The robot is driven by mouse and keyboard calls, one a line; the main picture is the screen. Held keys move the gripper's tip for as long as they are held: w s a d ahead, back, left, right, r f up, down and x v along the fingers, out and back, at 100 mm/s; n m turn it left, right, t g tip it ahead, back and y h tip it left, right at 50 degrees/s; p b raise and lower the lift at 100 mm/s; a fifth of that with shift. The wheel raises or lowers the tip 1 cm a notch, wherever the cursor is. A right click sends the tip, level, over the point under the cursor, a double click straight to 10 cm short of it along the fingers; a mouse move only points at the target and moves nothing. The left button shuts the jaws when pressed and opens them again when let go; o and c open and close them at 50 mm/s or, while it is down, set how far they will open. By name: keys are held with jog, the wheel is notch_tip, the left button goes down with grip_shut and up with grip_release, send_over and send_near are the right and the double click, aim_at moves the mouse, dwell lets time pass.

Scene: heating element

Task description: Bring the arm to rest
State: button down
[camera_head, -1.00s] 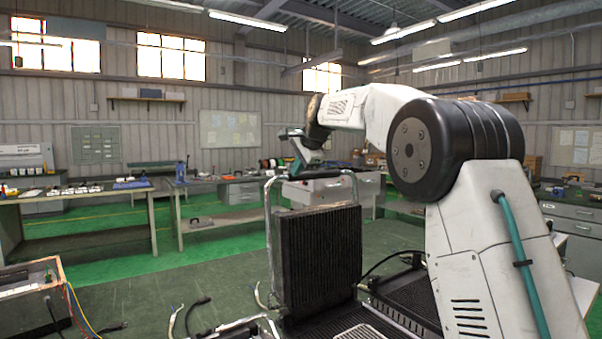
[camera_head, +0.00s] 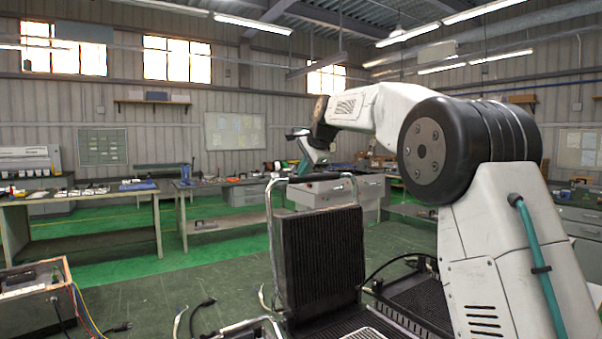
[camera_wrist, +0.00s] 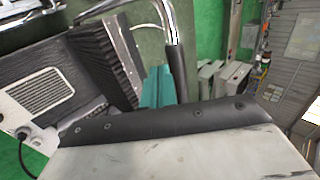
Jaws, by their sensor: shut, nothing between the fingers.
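My white arm with a black joint rises at the right of the head view and reaches left, bent. Its end, my gripper (camera_head: 304,160), hangs small in mid-air, with teal parts showing. It appears shut and holds nothing. In the wrist view the teal finger parts (camera_wrist: 158,87) stick up behind a large pale body with a dark edge. A black ribbed panel (camera_head: 322,258) stands upright below and close to the gripper in the head view. It also shows in the wrist view (camera_wrist: 103,62). I cannot tell the gap between them.
A bent metal handle (camera_head: 270,235) rises beside the panel. An opened box with wires (camera_head: 35,300) is at the lower left. Workbenches (camera_head: 85,195) with parts stand farther back, with drawer cabinets (camera_head: 335,192). Green floor (camera_head: 165,262) lies clear between.

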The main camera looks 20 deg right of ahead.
jog(key=s+r, duration=0.3)
jog(key=r, duration=0.6)
jog(key=shift+s+d+r, duration=0.2)
jog(key=shift+d+r, duration=0.05)
jog(key=shift+r, duration=0.05)
jog(key=s+f+n+g, duration=0.3)
jog(key=s+f+n, duration=0.4)
jog(key=f, duration=0.5)
jog(key=s+a+f+n+g, duration=0.1)
jog(key=s+f, duration=0.5)
jog(key=s, duration=0.9)
jog(key=s+a+f+n+g+h, duration=0.1)
jog(key=s+f+n, duration=0.3)
jog(key=s, duration=1.2)
jog(key=s+a+f+n+g+h, duration=0.1)
jog(key=s+f+n, duration=0.2)
jog(key=s+f, duration=0.7)
jog(key=s, duration=0.5)
jog(key=shift+s+a+f+g, duration=0.2)
jog(key=shift+s+a+g, duration=0.1)
